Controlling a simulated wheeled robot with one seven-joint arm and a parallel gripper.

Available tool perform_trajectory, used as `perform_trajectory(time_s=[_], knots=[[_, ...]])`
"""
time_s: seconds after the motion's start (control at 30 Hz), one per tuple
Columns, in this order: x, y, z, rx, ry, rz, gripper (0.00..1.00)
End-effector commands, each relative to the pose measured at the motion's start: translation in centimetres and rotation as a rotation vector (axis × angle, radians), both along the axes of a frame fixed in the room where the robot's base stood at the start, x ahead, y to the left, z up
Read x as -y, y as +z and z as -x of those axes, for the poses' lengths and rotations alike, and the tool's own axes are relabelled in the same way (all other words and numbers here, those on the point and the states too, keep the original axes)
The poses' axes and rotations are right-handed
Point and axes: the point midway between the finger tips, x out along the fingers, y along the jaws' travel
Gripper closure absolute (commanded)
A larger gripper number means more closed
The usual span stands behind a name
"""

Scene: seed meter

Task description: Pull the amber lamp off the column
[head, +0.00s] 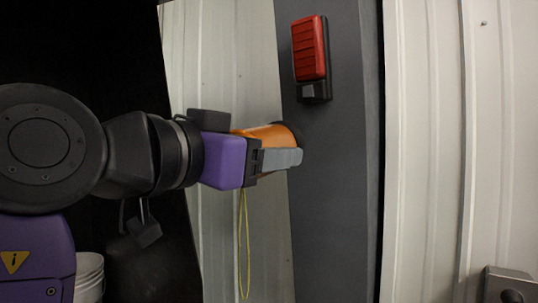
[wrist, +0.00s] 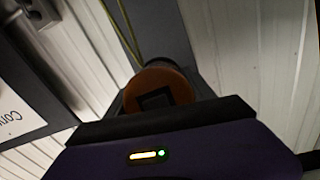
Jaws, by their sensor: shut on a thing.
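The amber lamp (head: 268,134) is an orange, rounded body with a dark base ring against the grey column (head: 335,200). My gripper (head: 284,157) reaches in from the left and is shut on the lamp; one grey finger lies along its near side. The lamp also shows in the wrist view (wrist: 160,86), end on, just beyond the dark edge of my gripper.
A red ribbed unit (head: 309,48) with a dark base is on the column above the lamp. A yellow cord (head: 243,245) hangs below my gripper. A white bucket (head: 90,275) stands at the lower left, and a grey box (head: 508,286) at the lower right. Pale ribbed wall panels (head: 425,150) flank the column.

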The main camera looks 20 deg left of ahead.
Motion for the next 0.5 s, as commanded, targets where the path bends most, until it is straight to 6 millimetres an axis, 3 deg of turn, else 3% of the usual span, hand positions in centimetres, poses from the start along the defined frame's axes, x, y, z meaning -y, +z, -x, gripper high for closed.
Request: perform_trajectory(time_s=[0.5], knots=[[-0.8,-0.4,2.2,0.001,0.001,0.0,0.86]])
